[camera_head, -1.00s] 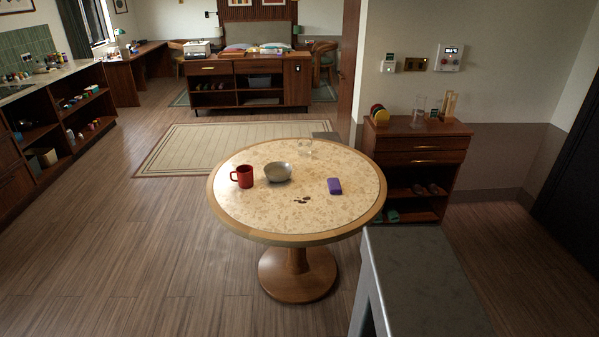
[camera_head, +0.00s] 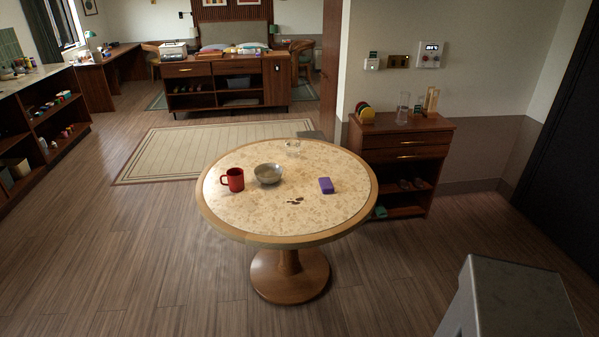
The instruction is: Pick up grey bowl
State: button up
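The grey bowl (camera_head: 268,174) sits upright on the round table (camera_head: 235,216), left of the middle of its top. It looks empty inside. A red mug (camera_head: 233,180) stands close to its left, with its handle toward the left. My gripper is not in view. A grey block-like shape at the lower right appears to be part of my own body and stands apart from the table.
A purple box (camera_head: 326,185) and small dark pieces (camera_head: 295,201) lie on the table. A clear glass (camera_head: 293,147) stands at its far edge. A wooden cabinet (camera_head: 400,155) stands close behind right. Floor (camera_head: 130,250) is clear at left and front.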

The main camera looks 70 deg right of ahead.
aim_at(268, 173)
jog(key=z, duration=0.2)
jog(key=k, duration=0.25)
jog(key=z, duration=1.9)
jog(key=k, duration=0.6)
jog(key=u, duration=0.1)
jog(key=i, duration=0.55)
